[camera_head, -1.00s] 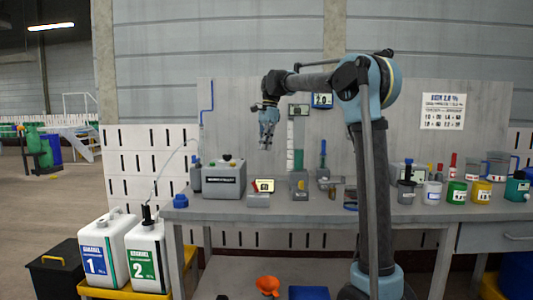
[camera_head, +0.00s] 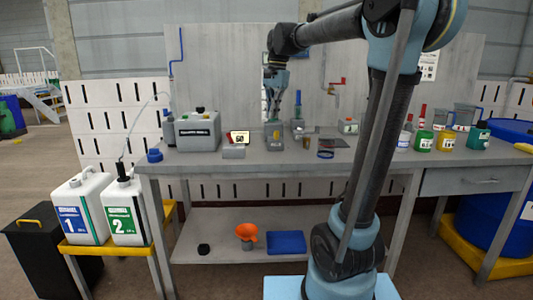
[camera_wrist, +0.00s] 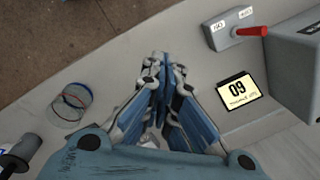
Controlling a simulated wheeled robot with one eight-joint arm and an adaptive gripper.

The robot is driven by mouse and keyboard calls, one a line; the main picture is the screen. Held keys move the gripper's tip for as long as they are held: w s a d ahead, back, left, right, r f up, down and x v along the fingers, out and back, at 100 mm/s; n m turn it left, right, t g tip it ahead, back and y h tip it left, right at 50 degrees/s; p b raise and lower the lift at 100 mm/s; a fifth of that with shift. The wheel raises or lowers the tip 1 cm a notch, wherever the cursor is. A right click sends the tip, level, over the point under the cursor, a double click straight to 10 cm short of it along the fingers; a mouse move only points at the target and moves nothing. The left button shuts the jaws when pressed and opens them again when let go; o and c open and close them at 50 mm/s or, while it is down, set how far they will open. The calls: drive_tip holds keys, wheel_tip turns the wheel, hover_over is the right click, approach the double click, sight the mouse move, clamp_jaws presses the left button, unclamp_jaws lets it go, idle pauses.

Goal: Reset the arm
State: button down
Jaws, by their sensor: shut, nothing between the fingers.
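My gripper (camera_head: 275,103) hangs from my raised arm in front of the grey back panel, above the workbench (camera_head: 375,157). It points down and looks empty. In the wrist view my gripper (camera_wrist: 160,75) shows its blue-lined fingers drawn together at the tips, with nothing between them. The bench top lies below the fingers, and they appear apart from the objects on it.
Canisters numbered 1 (camera_head: 80,207) and 2 (camera_head: 124,210) stand at left. An orange funnel (camera_head: 246,232) and blue tray (camera_head: 286,242) are on the lower shelf.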

drive_tip(key=s+d+f+n+t, duration=0.1)
drive_tip(key=s+d+f+n, duration=0.1)
drive_tip(key=s+d+f, duration=0.3)
drive_tip(key=s+d+f+n, duration=0.3)
drive_tip(key=s+d+f, duration=0.3)
drive_tip(key=s+f, duration=0.6)
drive_tip(key=s+d+f+n+t+h, duration=0.1)
drive_tip(key=s+d+f+n, duration=0.1)
drive_tip(key=s+d+f, duration=0.4)
drive_tip(key=s+f, duration=0.3)
drive_tip(key=f, duration=0.3)
drive_tip(key=shift+s+n+t, duration=0.25)
drive_tip(key=shift+n+t, duration=0.05)
drive_tip(key=shift+a, duration=0.1)
